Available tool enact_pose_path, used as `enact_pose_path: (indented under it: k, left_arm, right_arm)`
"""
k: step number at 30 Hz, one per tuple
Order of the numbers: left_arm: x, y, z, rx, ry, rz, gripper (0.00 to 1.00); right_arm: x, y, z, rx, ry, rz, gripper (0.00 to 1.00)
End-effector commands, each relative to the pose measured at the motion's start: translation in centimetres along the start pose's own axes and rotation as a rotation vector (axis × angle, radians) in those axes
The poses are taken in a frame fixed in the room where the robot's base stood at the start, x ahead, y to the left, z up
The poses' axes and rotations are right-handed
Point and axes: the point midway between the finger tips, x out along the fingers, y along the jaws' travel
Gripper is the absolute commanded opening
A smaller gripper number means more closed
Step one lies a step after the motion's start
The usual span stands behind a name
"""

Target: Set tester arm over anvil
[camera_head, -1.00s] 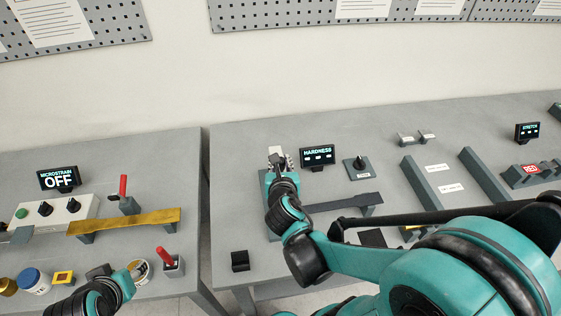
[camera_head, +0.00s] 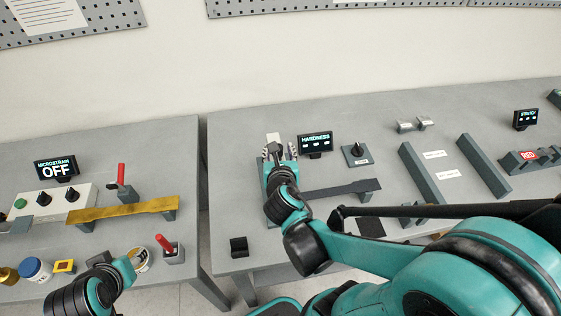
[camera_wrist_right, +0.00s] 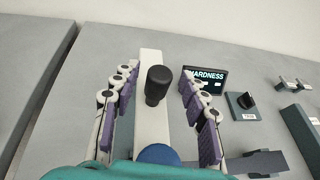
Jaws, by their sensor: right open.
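The hardness tester's white arm (camera_wrist_right: 152,110) runs lengthwise between my right fingers in the right wrist view, with a black knob (camera_wrist_right: 158,84) standing on it. A blue round part (camera_wrist_right: 158,153) shows nearer the camera. My right gripper (camera_wrist_right: 160,80) is open, one finger on each side of the arm and knob, with gaps visible. In the head view my right gripper (camera_head: 279,152) is over the tester, whose white end (camera_head: 273,138) shows beyond it. I cannot make out the anvil. My left arm is at the lower left of the head view; its fingers cannot be made out.
The HARDNESS display (camera_head: 315,143) and a small knob box (camera_head: 357,154) stand right of the tester. A dark flat bar (camera_head: 342,189) lies closer. Grey rails (camera_head: 421,174) stand farther right. A gap separates this table from the left table with the MICROSTRAIN display (camera_head: 57,169).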

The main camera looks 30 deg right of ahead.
Motion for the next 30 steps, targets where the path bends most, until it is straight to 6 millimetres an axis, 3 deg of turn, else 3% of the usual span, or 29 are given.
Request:
enact_pose_path:
  k: [18,30]
  left_arm:
    - [0.0,0.0,0.0,0.000,0.000,0.000,0.46]
    - [0.0,0.0,0.0,0.000,0.000,0.000,0.46]
  right_arm:
    - [-7.4,0.1,-0.1,-0.002,0.001,0.004,0.44]
    - [-10.6,0.0,-0.1,-0.001,0.001,0.000,0.44]
